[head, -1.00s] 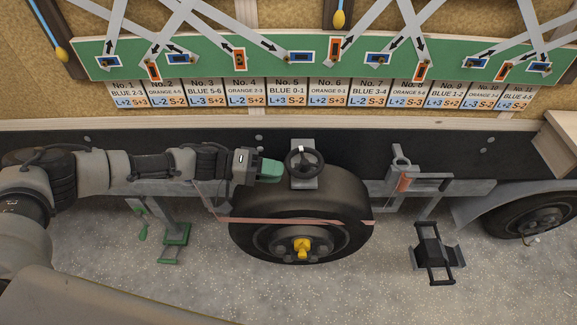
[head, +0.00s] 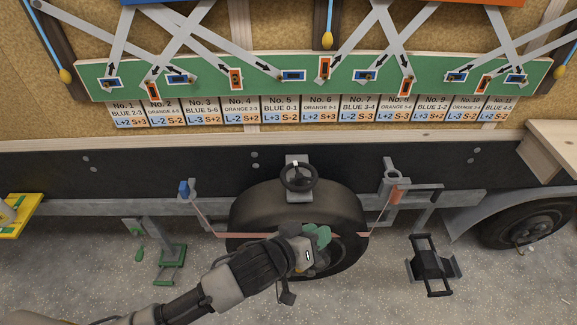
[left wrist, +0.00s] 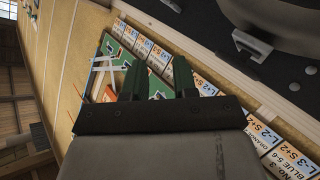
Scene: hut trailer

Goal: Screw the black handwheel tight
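The black handwheel (head: 298,177) sits on a light grey bracket (head: 299,196) at the top of the tyre (head: 250,209), against the dark trailer side. My left gripper (head: 322,236) is below the handwheel in the head view, in front of the tyre, and apart from the wheel. Its green fingers show in the left wrist view (left wrist: 160,80) with a gap between them and nothing held. The wheel hub is mostly hidden behind this gripper. The handwheel is not clearly seen in the left wrist view. My right gripper is not in view.
An orange strap (head: 245,235) crosses the tyre. A grey clamp bracket (head: 391,178) is at its right, a blue-topped post (head: 184,190) at its left. A green-footed stand (head: 170,260) and a black stand (head: 432,265) are on the floor. A green board (head: 320,72) is above.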

